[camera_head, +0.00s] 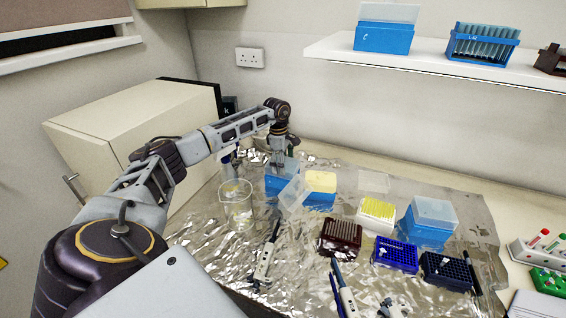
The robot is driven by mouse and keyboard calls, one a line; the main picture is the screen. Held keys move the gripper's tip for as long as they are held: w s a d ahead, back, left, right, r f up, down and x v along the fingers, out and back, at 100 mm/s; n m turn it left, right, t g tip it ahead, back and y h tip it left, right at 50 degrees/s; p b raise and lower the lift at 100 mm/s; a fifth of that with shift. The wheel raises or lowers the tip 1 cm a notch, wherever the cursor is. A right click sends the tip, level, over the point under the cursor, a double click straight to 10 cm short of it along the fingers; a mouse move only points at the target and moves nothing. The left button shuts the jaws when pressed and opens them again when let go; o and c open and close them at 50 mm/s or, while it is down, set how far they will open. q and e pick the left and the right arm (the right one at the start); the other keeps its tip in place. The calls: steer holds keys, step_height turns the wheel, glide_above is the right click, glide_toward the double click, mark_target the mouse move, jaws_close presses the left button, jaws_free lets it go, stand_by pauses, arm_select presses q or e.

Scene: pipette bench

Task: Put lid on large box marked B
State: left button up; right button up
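My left arm reaches across the foil-covered bench to the back. Its gripper (279,162) points down at a blue box (281,182); its fingers are too small and hidden to tell if they are open or shut. A clear lid (293,196) leans tilted in front of that box. Beside it is a blue box with a yellow top (321,187). Another clear lid (373,182) lies on the foil behind a white box of yellow tips (376,214). A large blue box (427,232) at right has a clear top (434,211). No letter B is readable. My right gripper is not in view.
A glass beaker (237,207) stands left of the boxes. Dark red (340,236), blue (395,256) and navy (447,271) racks stand in front, with pipettes (265,260) on the foil. A wall shelf (430,66) holds a blue box (383,39) and racks.

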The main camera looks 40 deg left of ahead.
arm_select(q)
steer(key=shift+r, duration=0.1)
stand_by(0.5)
steer(key=o, duration=1.3)
steer(key=shift+c, duration=0.2)
step_height(320, 180, up, 12)
steer(key=shift+s+a, duration=0.35)
steer(key=shift+a, duration=0.1)
jaws_close()
